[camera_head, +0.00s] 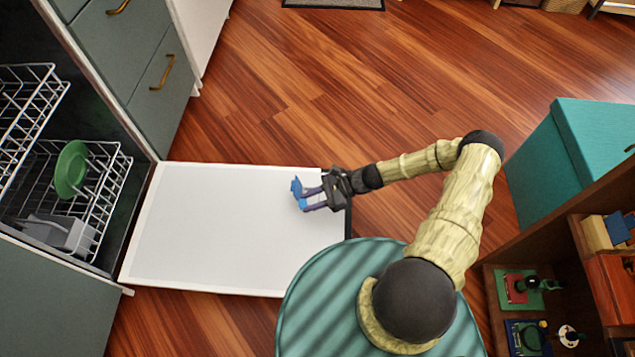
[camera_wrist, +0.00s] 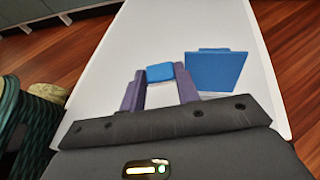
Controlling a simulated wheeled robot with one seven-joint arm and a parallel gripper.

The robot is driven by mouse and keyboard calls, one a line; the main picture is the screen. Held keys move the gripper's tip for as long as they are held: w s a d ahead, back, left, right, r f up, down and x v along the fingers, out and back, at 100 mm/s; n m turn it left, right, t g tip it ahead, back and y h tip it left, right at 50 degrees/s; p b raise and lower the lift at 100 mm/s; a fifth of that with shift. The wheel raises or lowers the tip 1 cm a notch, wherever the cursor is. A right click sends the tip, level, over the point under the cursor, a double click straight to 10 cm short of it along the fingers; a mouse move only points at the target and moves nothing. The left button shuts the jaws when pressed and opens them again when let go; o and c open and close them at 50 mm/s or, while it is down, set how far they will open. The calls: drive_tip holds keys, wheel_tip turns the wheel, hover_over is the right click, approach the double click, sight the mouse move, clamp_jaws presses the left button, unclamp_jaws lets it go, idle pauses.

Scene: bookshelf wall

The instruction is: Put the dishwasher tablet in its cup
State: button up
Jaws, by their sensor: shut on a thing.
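My gripper (camera_head: 304,197) is over the right end of the open dishwasher door (camera_head: 220,225). Its purple fingers are shut on the dishwasher tablet (camera_wrist: 160,73), a small block with a blue face showing between the fingertips in the wrist view. A pale area lies below that face; I cannot tell whether it is tablet or door. Beside the fingers, a blue square flap (camera_wrist: 216,72) stands up from the door, apparently the cup's lid; it also shows in the head view (camera_head: 296,186). The cup's opening is hidden, so I cannot tell if the tablet touches it.
Left of the door are dishwasher racks holding a green plate (camera_head: 71,168) and a grey basket (camera_head: 60,233). Drawers (camera_head: 135,60) stand behind. A teal box (camera_head: 545,165) and a shelf (camera_head: 490,310) are at the right. Wooden floor beyond the door is clear.

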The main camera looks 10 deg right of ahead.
drive_tip(key=w+d+r+m+t, duration=0.2)
drive_tip(key=w+d+m+t, duration=0.1)
drive_tip(key=w, duration=0.2)
drive_tip(key=shift+w+t, duration=0.3)
drive_tip(key=shift+f, duration=0.15)
drive_tip(key=b, duration=0.7)
hover_over(318, 200)
wheel_tip(318, 200, down, 6)
drive_tip(key=shift+w+f, duration=0.1)
drive_tip(key=shift+f, duration=0.15)
drive_tip(key=shift+f+b, duration=0.55)
drive_tip(key=shift+f, duration=0.55)
drive_tip(key=o, duration=1)
drive_tip(key=shift+o, duration=0.2)
drive_tip(key=p+v, duration=0.7)
drive_tip(key=v, duration=0.9)
drive_tip(key=shift+d+r, duration=0.25)
drive_tip(key=shift+r, duration=0.1)
drive_tip(key=shift+d, duration=0.35)
